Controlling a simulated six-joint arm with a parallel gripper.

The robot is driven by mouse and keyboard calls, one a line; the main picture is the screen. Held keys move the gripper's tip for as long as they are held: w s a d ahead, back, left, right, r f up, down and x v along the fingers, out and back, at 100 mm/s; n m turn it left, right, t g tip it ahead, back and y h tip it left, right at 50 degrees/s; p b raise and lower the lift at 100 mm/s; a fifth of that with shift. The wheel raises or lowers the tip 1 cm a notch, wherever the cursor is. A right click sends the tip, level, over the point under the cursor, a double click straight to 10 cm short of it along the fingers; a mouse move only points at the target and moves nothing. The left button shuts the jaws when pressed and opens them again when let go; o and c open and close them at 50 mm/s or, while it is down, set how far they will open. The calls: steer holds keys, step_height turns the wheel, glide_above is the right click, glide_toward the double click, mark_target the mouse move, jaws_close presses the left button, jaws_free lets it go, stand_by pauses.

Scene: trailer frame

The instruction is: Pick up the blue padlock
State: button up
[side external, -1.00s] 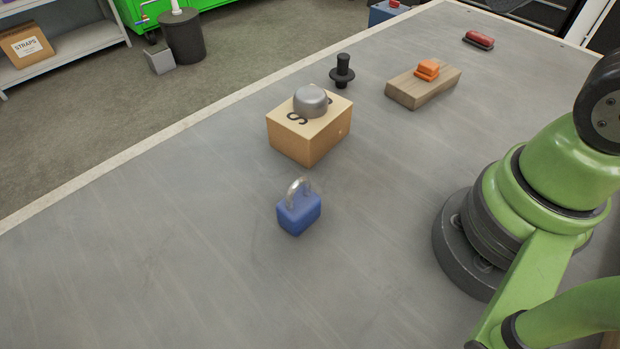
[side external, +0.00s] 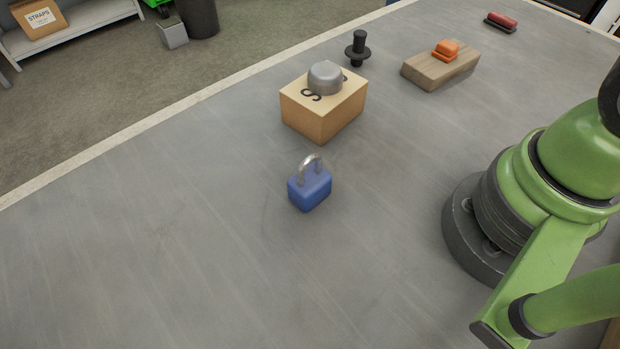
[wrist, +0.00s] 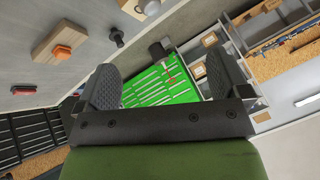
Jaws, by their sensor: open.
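The blue padlock (side external: 310,187) stands upright on the grey table in the side external view, with its silver shackle on top. Nothing touches it. My gripper (wrist: 163,85) shows in the wrist view with its two dark ridged fingers spread wide apart and nothing between them. The gripper lies outside the side external view, and the padlock does not show in the wrist view.
A cardboard box (side external: 318,112) with a grey metal cap (side external: 325,77) on it stands behind the padlock. Farther back are a black knob (side external: 357,48), a wooden block (side external: 430,72) with an orange piece (side external: 446,49), and a red object (side external: 501,21). The table's left and front areas are clear.

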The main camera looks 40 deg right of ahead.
steer(key=n+g+h, duration=0.2)
steer(key=n+g, duration=0.2)
steer(key=g, duration=0.3)
glide_above(306, 159)
steer(key=f, duration=1.6)
steer(key=shift+w+d+f, duration=0.1)
steer(key=shift+d+f, duration=0.15)
steer(key=f, duration=0.5)
steer(key=shift+a+f, duration=0.2)
steer(key=shift+a, duration=0.05)
steer(key=f, duration=0.5)
steer(key=shift+d+f, duration=0.3)
steer(key=shift+c, duration=0.2)
